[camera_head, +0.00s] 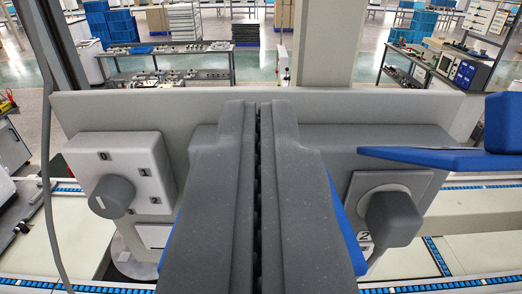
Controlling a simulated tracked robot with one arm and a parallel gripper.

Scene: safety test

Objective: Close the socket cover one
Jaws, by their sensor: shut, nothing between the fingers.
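My gripper (258,115) is in the middle of the camera view, its two grey fingers shut with nothing between them. It is in front of a grey panel (340,106). Behind the fingers is a blue part, with one edge (346,228) showing to their right and a sliver to their left. It may be a socket cover, but the fingers hide most of it, so I cannot tell if it is open or shut. At right, a blue flap (440,158) sticks out, raised above a socket (360,188) holding a dark grey plug (393,218). A label "2" is beside it.
A rotary switch (112,196) marked 0 and 1 protrudes from the panel's left side. A cable (45,150) hangs at far left. Light conveyor surfaces (470,205) with blue roller edges lie below. Workbenches (170,62) and blue crates stand far behind.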

